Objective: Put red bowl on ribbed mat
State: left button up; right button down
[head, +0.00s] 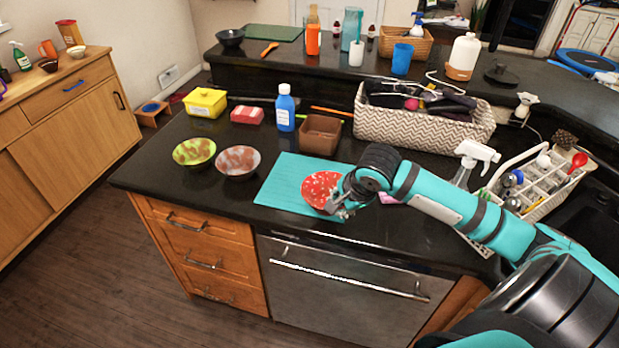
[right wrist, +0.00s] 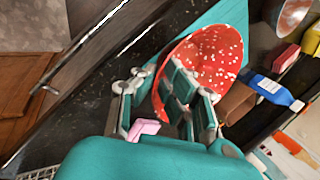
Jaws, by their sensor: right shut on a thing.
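The red bowl with white speckles (head: 318,187) is over the teal ribbed mat (head: 275,190) on the black counter. My right gripper (head: 343,198) is shut on the right side of the bowl. In the right wrist view the red bowl (right wrist: 222,55) is tilted, its wall between the fingers of my right gripper (right wrist: 170,90). The teal mat (right wrist: 222,14) shows behind it. I cannot tell whether the bowl's base touches the mat. My left gripper is not in view.
Two patterned bowls, one green (head: 194,151) and one pale (head: 238,161), stand left of the mat. A brown square container (head: 320,134) and a blue bottle (head: 285,110) stand behind it. A pink object (head: 388,198) lies right of the mat, partly behind my arm.

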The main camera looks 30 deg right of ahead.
aim_at(318, 182)
jog(key=w+d+p, duration=0.1)
jog(key=w, duration=0.3)
jog(key=w+d+p, duration=0.1)
jog(key=w, duration=0.4)
jog(key=w+d+f+p, duration=0.1)
jog(key=w, duration=0.3)
jog(key=shift+w+d, duration=0.25)
jog(key=shift+w, duration=0.1)
notch_tip(318, 182, down, 4)
jog(key=shift+s+r+p, duration=0.1)
jog(key=shift+r+p, duration=0.15)
jog(key=shift+p, duration=0.5)
jog(key=shift+f, duration=0.2)
jog(key=c, duration=1.5)
grip_release()
jog(key=shift+f, duration=0.1)
jog(key=b+v, duration=0.2)
jog(key=v, duration=1)
